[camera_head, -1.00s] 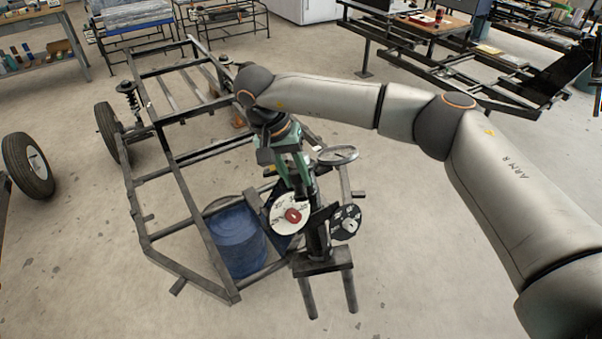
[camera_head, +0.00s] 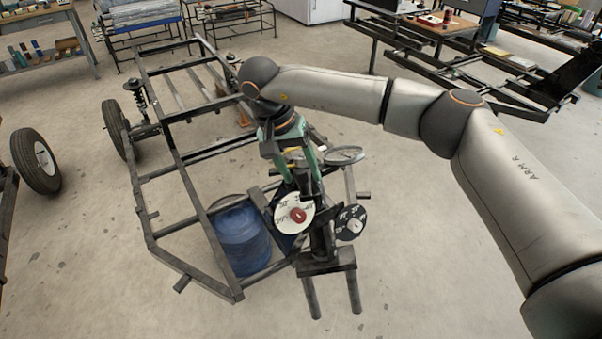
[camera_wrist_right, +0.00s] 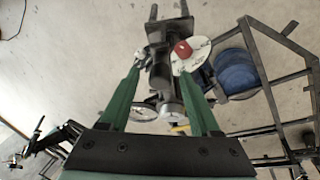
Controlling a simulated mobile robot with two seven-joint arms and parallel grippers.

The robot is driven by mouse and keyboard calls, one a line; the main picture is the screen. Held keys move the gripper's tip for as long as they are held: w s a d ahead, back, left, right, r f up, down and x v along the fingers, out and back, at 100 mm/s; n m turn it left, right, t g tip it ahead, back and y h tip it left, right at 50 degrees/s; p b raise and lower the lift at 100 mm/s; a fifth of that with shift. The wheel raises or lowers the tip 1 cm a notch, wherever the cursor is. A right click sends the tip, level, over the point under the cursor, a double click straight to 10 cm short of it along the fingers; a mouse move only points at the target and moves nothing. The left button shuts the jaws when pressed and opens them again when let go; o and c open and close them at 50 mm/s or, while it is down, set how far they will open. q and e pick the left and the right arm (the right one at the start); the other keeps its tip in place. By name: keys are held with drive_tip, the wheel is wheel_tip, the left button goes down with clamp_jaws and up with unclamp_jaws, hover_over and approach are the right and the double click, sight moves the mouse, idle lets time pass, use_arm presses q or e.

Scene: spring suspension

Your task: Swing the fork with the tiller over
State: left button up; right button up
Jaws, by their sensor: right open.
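The fork (camera_head: 326,262) is a dark block with two prongs pointing toward the bottom of the head view. It stands at the near right of a dark metal chassis, below an upright column. It also shows at the top of the right wrist view (camera_wrist_right: 171,27). My right gripper (camera_head: 300,182) is over the column, its green fingers apart on either side of it. In the right wrist view a grey round column end (camera_wrist_right: 172,109) and a yellow bar lie between the fingers. I cannot tell which part is the tiller. My left gripper is not in view.
A white disc with a red hub (camera_head: 294,215) and a black disc (camera_head: 350,223) flank the column. A grey ring (camera_head: 345,155) is close to my right gripper. A blue drum (camera_head: 240,240) stands inside the chassis (camera_head: 182,226). The floor at front is clear.

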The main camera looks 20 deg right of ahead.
drive_tip(key=v, duration=1.1)
drive_tip(key=shift+r, duration=0.2)
drive_tip(key=shift+a, duration=0.1)
